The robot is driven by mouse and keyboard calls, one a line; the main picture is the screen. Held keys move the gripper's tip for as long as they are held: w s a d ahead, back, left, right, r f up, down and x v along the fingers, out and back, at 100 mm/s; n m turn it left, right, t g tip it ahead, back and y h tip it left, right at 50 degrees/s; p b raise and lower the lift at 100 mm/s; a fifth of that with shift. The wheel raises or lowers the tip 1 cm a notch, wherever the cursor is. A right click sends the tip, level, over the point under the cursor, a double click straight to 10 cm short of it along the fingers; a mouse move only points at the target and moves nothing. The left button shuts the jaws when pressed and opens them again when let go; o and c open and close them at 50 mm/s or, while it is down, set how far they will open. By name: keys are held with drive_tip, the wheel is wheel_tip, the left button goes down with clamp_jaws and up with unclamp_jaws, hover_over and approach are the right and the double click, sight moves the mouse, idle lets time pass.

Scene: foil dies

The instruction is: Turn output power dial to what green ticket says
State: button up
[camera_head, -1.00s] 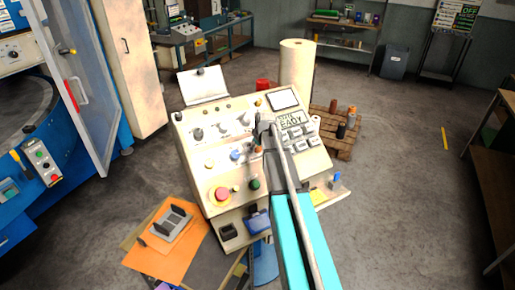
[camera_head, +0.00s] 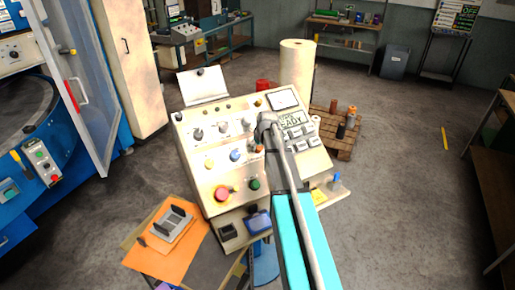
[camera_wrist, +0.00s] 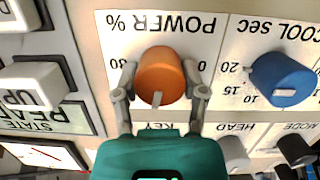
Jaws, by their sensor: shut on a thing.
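The orange power dial (camera_wrist: 160,72) stands under the upside-down label "POWER %" in the wrist view. Its pale pointer mark is at the lower side of the knob in that picture, with scale numbers to either side. My gripper (camera_wrist: 159,78) has a finger on each side of the knob and is shut on it. In the head view the orange dial (camera_head: 261,148) shows only partly beside my arm on the cream control panel (camera_head: 212,174). I cannot make out a green ticket in either view.
White keys (camera_wrist: 32,85) and the green state display (camera_wrist: 45,114) are on the other side. A red button (camera_head: 222,194) sits low on the panel.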

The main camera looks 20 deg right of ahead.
drive_tip(key=m+y, duration=0.1)
drive_tip(key=m, duration=0.5)
drive_tip(key=shift+s+d, duration=0.1)
idle(0.4)
drive_tip(key=o, duration=1.1)
drive_tip(key=shift+o, duration=0.2)
